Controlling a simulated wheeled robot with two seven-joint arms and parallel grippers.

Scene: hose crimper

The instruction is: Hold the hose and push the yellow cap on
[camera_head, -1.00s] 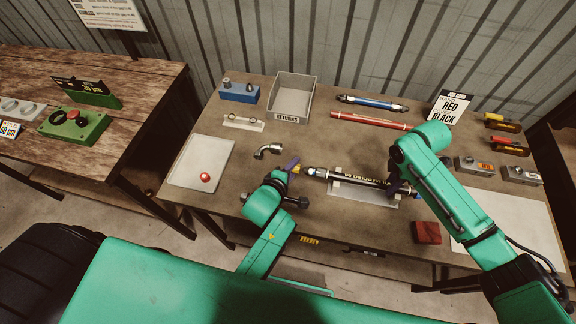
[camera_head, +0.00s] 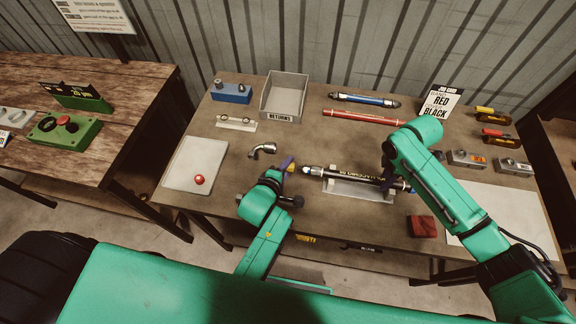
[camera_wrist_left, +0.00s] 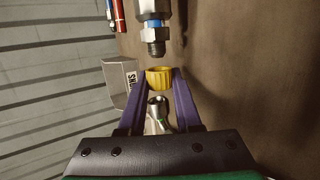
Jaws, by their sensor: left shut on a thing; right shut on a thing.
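A black hose (camera_head: 352,174) with pale lettering lies across a light cradle (camera_head: 358,190), its metal fitting end (camera_head: 309,170) pointing left. My right gripper (camera_head: 388,182) is shut on the hose near its right part. My left gripper (camera_head: 286,170) is shut on the yellow cap (camera_head: 292,168), just left of the fitting. In the left wrist view the yellow cap (camera_wrist_left: 160,77) sits between the purple fingertips (camera_wrist_left: 161,84). The threaded metal fitting (camera_wrist_left: 154,38), with a blue band, is in line with the cap, a small gap apart.
A bent metal elbow fitting (camera_head: 262,149) lies behind my left gripper. A pale tray (camera_head: 197,165) with a red ball is at the left. A grey returns bin (camera_head: 285,95), blue and red hoses stand at the back. A red block (camera_head: 422,227) lies at the front right.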

